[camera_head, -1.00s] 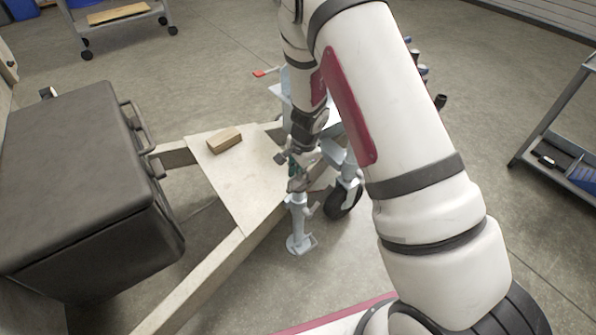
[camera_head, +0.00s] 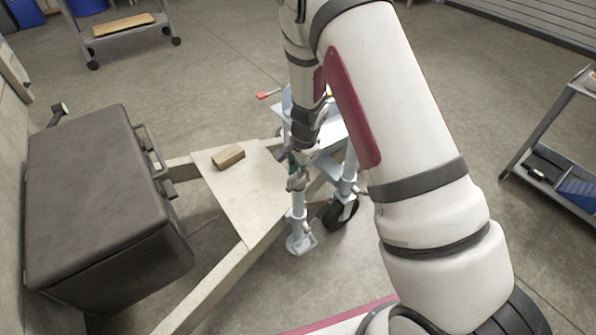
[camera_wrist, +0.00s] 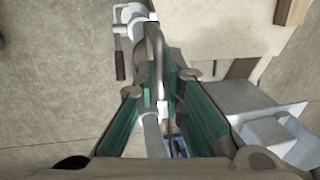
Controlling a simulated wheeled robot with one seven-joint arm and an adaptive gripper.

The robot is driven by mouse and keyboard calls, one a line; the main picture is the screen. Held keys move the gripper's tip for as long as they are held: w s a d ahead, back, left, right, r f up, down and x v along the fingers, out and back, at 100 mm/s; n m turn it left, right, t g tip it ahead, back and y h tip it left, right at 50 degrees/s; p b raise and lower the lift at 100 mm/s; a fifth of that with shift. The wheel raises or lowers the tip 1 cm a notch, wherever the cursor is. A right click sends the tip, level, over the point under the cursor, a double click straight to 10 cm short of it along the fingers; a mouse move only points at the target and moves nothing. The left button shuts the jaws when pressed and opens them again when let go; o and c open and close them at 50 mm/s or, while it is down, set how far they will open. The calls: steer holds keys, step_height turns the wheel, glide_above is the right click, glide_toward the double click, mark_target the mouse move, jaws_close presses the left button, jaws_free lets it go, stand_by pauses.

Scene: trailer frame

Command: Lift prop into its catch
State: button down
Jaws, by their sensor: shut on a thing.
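The prop (camera_head: 297,222) is a pale blue upright leg with a flat foot, beside the trailer frame's pale plate (camera_head: 250,205). My gripper (camera_head: 294,168) is at the prop's upper part, shut on it. In the wrist view my gripper (camera_wrist: 165,100) has green-padded fingers on either side of a grey bar (camera_wrist: 155,65). Pale blue metal with a dark grip (camera_wrist: 120,65) shows beyond the fingertips. The catch cannot be made out; the arm and fingers hide much of this area.
A wooden block (camera_head: 228,157) lies on the plate. A large dark box (camera_head: 85,190) stands at left. A wheel (camera_head: 341,215) stands close right of the prop. A shelf cart (camera_head: 560,165) is at far right. Open floor lies in front of the prop.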

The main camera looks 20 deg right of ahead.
step_height(320, 180, up, 4)
steer(key=p, duration=0.3)
steer(key=shift+r, duration=0.25)
steer(key=c, duration=1.7)
jaws_free()
steer(key=shift+f, duration=0.15)
steer(key=r, duration=0.4)
steer(key=s+r, duration=0.1)
steer(key=r, duration=0.2)
steer(key=s+r, duration=0.1)
steer(key=r, duration=0.3)
steer(key=shift+s+d+r, duration=0.1)
steer(key=shift+d+r, duration=0.25)
